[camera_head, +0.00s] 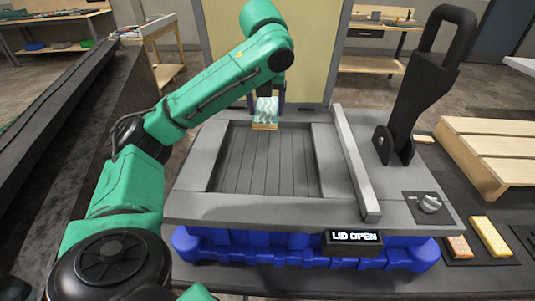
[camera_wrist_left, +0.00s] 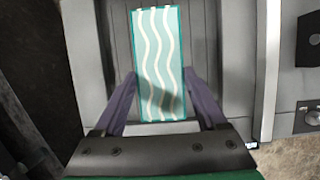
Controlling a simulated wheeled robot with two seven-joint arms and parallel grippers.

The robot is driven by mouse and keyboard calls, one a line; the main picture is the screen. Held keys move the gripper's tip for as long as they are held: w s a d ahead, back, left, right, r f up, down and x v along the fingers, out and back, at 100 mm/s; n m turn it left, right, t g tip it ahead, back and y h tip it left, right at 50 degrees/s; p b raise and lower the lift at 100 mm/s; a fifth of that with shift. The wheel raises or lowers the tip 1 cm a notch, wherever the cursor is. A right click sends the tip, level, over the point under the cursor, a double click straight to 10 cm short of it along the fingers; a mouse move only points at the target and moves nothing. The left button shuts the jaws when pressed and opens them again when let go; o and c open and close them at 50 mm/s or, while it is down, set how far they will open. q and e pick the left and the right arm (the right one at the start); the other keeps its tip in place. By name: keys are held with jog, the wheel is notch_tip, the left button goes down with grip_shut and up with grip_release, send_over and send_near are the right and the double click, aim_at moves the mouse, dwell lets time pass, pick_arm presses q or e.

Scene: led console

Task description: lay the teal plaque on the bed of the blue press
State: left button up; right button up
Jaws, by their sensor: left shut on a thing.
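The teal plaque (camera_head: 266,107), with pale wavy stripes, is in my left gripper (camera_head: 266,101) above the far edge of the press bed. In the left wrist view the plaque (camera_wrist_left: 160,50) stretches away between the two fingers of the left gripper (camera_wrist_left: 160,80), which is shut on it. The blue press (camera_head: 300,248) has a grey top with a recessed, slatted bed (camera_head: 262,165), which is empty. Whether the plaque touches the press cannot be told. The press display (camera_head: 353,237) reads "LID OPEN". My right gripper is out of view.
A black lever handle (camera_head: 420,90) stands upright at the right of the press, beside a grey raised bar (camera_head: 355,165). A knob (camera_head: 430,204) sits at the front right. A wooden slatted crate (camera_head: 495,150) and small yellow (camera_head: 491,237) and orange (camera_head: 459,247) blocks lie further right.

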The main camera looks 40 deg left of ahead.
pick_arm(q)
notch_tip(320, 180, down, 6)
jog(key=s+d+b, duration=0.1)
jog(key=s+b, duration=0.1)
jog(key=b, duration=0.1)
send_over(267, 166)
jog(key=s, duration=0.1)
jog(key=f, duration=0.5)
jog(key=shift+s+d+f, duration=0.1)
jog(key=shift+d+f, duration=0.05)
jog(key=shift+d, duration=0.25)
notch_tip(267, 166, down, 5)
jog(key=shift+s+f+b, duration=0.1)
jog(key=shift+f+b, duration=0.05)
jog(key=shift+b, duration=0.2)
jog(key=shift+d+f, duration=0.1)
jog(key=shift+f, duration=0.05)
jog(key=o, duration=1.4)
jog(key=shift+r, duration=0.25)
jog(key=p+v, duration=0.1)
jog(key=v, duration=1)
jog(key=shift+d+r+p, duration=0.1)
jog(key=shift+r+p, duration=0.1)
jog(key=shift+p, duration=0.15)
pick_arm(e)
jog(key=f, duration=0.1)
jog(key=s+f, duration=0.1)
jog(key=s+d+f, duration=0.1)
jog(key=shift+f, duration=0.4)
